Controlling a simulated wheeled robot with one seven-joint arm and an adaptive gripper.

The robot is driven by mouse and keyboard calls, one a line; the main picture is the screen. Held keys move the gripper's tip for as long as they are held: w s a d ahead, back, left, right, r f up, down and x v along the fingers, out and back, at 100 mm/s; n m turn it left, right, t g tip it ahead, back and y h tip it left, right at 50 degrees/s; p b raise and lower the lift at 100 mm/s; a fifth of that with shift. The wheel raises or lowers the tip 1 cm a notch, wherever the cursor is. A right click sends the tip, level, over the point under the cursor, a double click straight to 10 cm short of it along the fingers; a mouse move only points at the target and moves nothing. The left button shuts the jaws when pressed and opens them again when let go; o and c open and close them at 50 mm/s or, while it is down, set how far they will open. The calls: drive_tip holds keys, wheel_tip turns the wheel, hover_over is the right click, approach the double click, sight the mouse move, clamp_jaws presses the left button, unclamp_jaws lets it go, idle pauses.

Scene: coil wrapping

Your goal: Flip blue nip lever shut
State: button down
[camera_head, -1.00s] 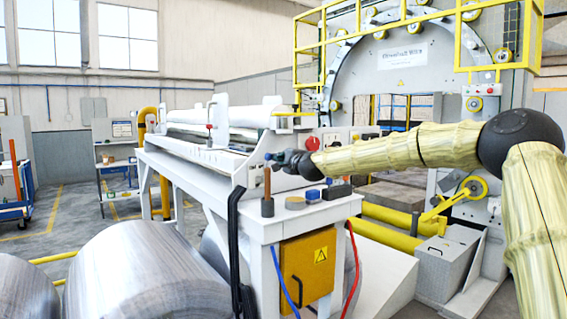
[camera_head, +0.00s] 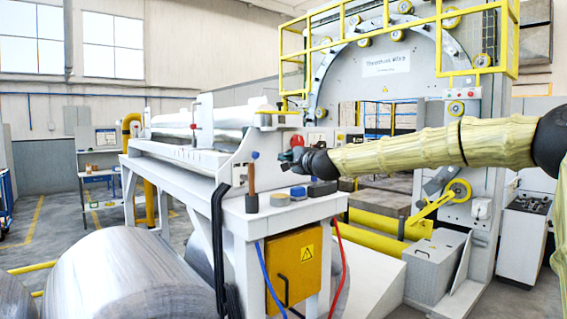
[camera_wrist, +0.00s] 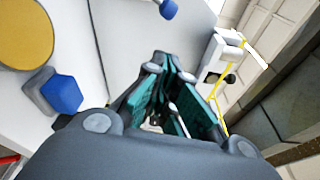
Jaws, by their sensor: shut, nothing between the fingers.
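The blue knob of the nip lever (camera_head: 255,155) shows on the white end plate of the roller machine in the head view. A blue knob on a short pale stem (camera_wrist: 168,9) shows at the top of the wrist view; only its end is in the picture. My gripper (camera_head: 284,160) is just right of the knob in the head view, apart from it. In the wrist view my gripper (camera_wrist: 172,75) has its teal-padded fingers shut and empty, below the knob with a gap between. The lever's angle is too small to tell.
On the white bench (camera_head: 235,222) stand a brown-handled tool (camera_head: 251,180), a tan disc (camera_head: 280,200), a blue block (camera_head: 298,191) and a dark block (camera_head: 322,188). The white rollers (camera_head: 215,115) lie behind. A large metal coil (camera_head: 125,275) sits at front left.

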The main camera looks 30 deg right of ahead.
drive_tip(key=shift+s+a+r, duration=0.1)
drive_tip(key=shift+s+a, duration=0.05)
drive_tip(key=shift+s, duration=0.75)
drive_tip(key=d+f+m, duration=0.1)
drive_tip(key=f+m+p, duration=0.1)
drive_tip(key=shift+w+d+m+g, duration=0.2)
drive_tip(key=shift+d+m+g, duration=0.1)
drive_tip(key=shift+d, duration=0.05)
drive_tip(key=shift+w, duration=0.1)
drive_tip(key=w+a+p, duration=0.4)
drive_tip(key=w+p, duration=0.3)
drive_tip(key=w, duration=0.3)
drive_tip(key=shift+w+r, duration=0.3)
drive_tip(key=shift+w, duration=0.05)
idle(0.4)
